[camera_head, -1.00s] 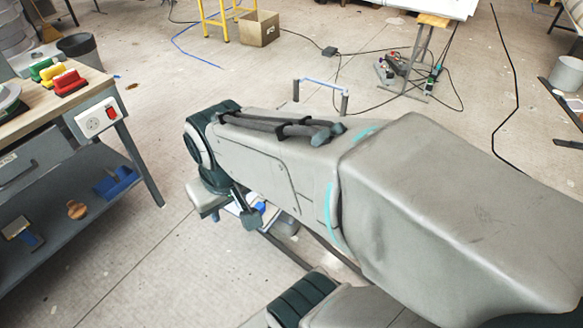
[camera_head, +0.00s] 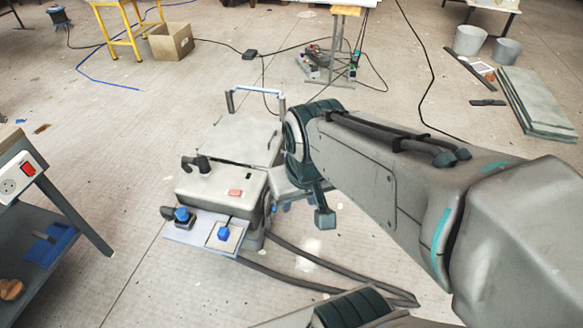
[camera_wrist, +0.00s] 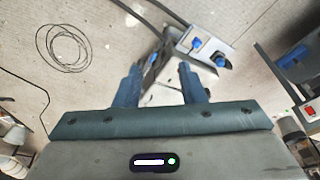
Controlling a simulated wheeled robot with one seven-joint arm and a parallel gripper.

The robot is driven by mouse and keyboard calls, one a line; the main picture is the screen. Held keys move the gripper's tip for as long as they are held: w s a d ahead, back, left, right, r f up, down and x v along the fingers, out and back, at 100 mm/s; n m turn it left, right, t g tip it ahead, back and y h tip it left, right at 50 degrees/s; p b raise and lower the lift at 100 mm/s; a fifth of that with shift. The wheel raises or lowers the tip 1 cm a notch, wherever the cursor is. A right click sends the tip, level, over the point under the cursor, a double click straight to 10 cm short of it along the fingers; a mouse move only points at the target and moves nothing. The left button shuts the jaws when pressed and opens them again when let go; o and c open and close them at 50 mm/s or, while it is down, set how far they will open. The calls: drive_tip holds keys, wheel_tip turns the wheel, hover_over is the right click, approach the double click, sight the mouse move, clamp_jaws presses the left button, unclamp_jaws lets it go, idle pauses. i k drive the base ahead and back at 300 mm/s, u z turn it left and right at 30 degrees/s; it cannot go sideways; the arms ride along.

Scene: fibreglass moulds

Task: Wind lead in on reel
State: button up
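A small dark and bluish reel (camera_head: 58,18) stands on the floor at the far top left of the head view. A blue lead (camera_head: 85,73) lies loose on the floor near it, in a bent line. A dark lead runs from the reel's side towards the yellow legs; whether it joins the blue one I cannot tell. My gripper (camera_wrist: 160,88) shows in the wrist view with its two blue fingers apart and nothing clearly held between them. It is far from the reel. In the head view my arm hides part of the floor.
A bench with a socket and red switch (camera_head: 20,175) stands at left. A yellow stand (camera_head: 135,40) and cardboard box (camera_head: 170,42) are near the reel. Black cables cross the floor behind my arm. A loose black coil (camera_wrist: 65,48) lies on the floor in the wrist view.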

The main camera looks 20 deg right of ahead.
sight(267, 205)
drive_tip(key=z, duration=0.15)
drive_tip(key=i, duration=0.5)
drive_tip(key=k, duration=0.4)
drive_tip(key=u, duration=0.7)
drive_tip(key=i, duration=0.7)
drive_tip(key=z, duration=0.7)
drive_tip(key=i, duration=0.4)
drive_tip(key=z, duration=0.4)
